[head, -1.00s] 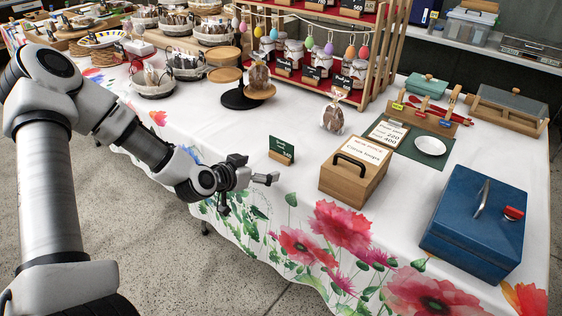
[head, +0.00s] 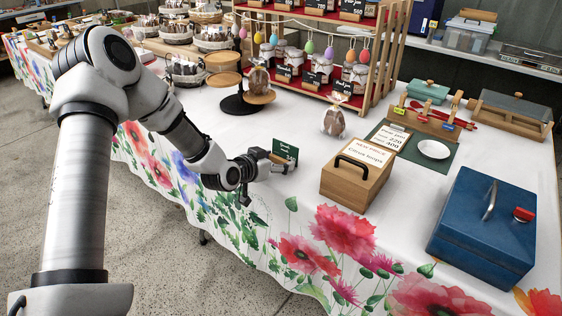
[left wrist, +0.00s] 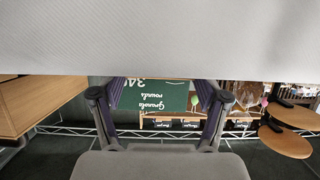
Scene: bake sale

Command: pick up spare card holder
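The card holder carries a small dark green card (head: 285,150) with white writing and stands near the front edge of the table. My left gripper (head: 280,165) is low over the cloth at the card's base and hides its lower part. In the left wrist view, the green card (left wrist: 155,95) appears upside down between the two spread fingers (left wrist: 160,112). A gap shows beside the card, so the fingers look open around it. Contact cannot be told. My right gripper is not in view.
A wooden box (head: 357,182) with a handle and a paper sign stands right of the card. A blue cash box (head: 482,225) is farther right. Round wooden stands (head: 240,104) and a wrapped item (head: 334,121) are behind. White cloth (head: 225,130) is clear left of the card.

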